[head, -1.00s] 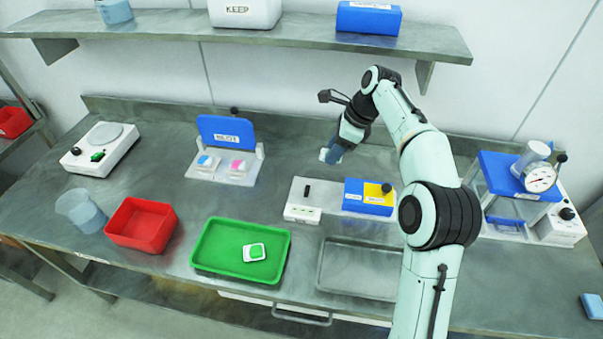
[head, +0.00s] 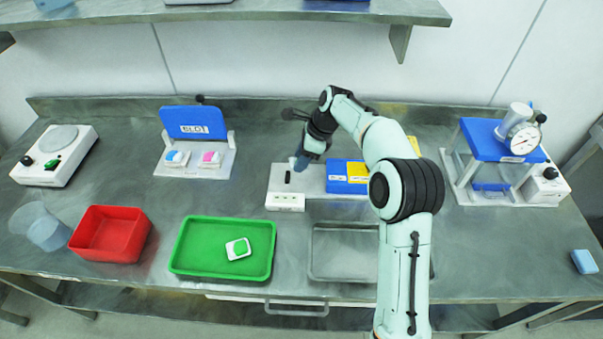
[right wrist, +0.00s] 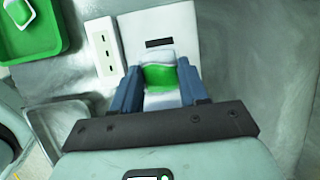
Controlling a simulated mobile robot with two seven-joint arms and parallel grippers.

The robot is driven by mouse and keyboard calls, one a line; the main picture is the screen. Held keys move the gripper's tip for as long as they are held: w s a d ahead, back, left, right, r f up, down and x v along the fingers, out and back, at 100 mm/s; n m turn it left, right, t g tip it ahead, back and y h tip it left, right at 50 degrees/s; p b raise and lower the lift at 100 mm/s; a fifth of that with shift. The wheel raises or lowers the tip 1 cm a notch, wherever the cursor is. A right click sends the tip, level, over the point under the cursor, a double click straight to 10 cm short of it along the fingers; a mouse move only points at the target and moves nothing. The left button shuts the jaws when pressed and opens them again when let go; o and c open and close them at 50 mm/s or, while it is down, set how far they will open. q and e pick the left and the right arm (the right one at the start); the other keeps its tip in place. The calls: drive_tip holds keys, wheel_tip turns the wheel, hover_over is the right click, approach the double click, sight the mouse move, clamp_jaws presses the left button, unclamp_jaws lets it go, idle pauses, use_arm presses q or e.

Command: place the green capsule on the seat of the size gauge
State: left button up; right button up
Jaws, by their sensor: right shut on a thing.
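My right gripper (head: 302,162) is shut on the green capsule. In the right wrist view the capsule (right wrist: 160,76) shows a green band and white parts between the fingers (right wrist: 160,92). I take the size gauge to be the white base (head: 282,181) with a dark slot and a three-dot front block. The gripper is over or just behind its back part; any gap below the capsule cannot be told. The gauge also shows in the right wrist view (right wrist: 190,45), its dark slot just beyond the capsule. My left gripper is not in view.
A blue and yellow block (head: 337,177) stands at the gauge's right. A green tray (head: 190,262) holds a white-and-green piece (head: 237,248). A red bin (head: 110,234), a metal tray (head: 318,266), a blue-backed stand (head: 197,122) and a dial press (head: 490,140) stand around.

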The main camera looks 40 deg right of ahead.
sight(302, 179)
wheel_tip(302, 179, down, 6)
drive_tip(key=shift+r+b, duration=0.1)
drive_tip(key=shift+b, duration=0.3)
drive_tip(key=shift+f, duration=0.2)
drive_tip(key=o, duration=1.1)
drive_tip(key=shift+r, duration=0.15)
drive_tip(key=p+v, duration=0.1)
drive_tip(key=v, duration=1.1)
drive_tip(key=shift+p, duration=0.35)
